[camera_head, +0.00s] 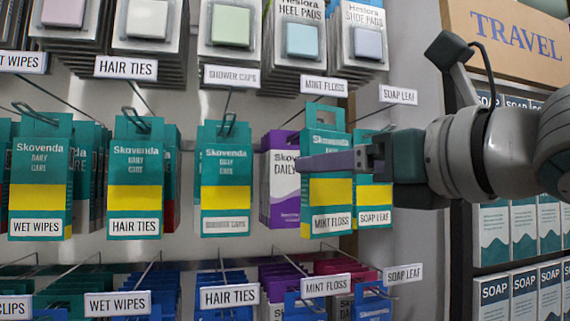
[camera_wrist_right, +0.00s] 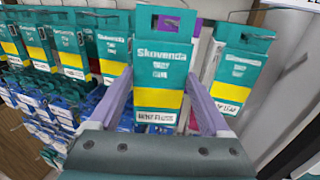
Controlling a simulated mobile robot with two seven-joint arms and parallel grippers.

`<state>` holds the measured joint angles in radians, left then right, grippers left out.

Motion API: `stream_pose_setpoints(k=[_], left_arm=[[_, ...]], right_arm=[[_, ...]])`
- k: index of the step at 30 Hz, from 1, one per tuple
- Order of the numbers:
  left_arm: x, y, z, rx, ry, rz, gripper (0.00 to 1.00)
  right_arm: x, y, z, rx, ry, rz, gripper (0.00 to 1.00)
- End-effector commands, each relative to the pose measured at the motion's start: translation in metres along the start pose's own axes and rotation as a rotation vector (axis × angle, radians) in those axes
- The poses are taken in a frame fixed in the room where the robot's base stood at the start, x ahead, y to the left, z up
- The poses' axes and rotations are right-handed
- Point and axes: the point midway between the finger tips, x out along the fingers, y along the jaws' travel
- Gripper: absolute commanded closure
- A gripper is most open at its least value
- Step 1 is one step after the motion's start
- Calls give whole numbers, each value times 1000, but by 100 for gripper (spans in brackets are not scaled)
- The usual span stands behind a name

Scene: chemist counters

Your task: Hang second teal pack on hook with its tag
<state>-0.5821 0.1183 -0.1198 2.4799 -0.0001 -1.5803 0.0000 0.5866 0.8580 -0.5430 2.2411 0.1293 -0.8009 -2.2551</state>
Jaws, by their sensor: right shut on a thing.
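My right gripper (camera_head: 308,163) comes in from the right and is shut on a teal and yellow Skovenda pack labelled MINT FLOSS (camera_head: 331,190). The pack is upright, facing out, in front of the rack; in the right wrist view it sits between the purple fingers (camera_wrist_right: 160,68). The MINT FLOSS hook tag (camera_head: 323,85) is above the pack. A purple pack (camera_head: 280,185) is behind it to the left. I cannot tell whether the hook passes through the held pack's hang hole. My left gripper is not in view.
A teal SOAP LEAF pack (camera_head: 374,193) is close on the right, and a SHOWER CAPS pack (camera_head: 226,170) hangs on the left. Lower hooks with tags (camera_head: 326,285) stick out below. A shelf of SOAP boxes (camera_head: 525,225) stands at the right.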

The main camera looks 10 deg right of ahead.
Motion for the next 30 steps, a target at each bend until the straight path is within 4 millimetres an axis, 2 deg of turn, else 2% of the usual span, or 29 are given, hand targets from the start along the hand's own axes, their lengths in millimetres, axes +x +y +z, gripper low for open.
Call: stream_pose_setpoints(k=[30], left_arm=[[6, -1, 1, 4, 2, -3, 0]], right_arm=[[65, -17, -2, -1, 1, 0, 73]])
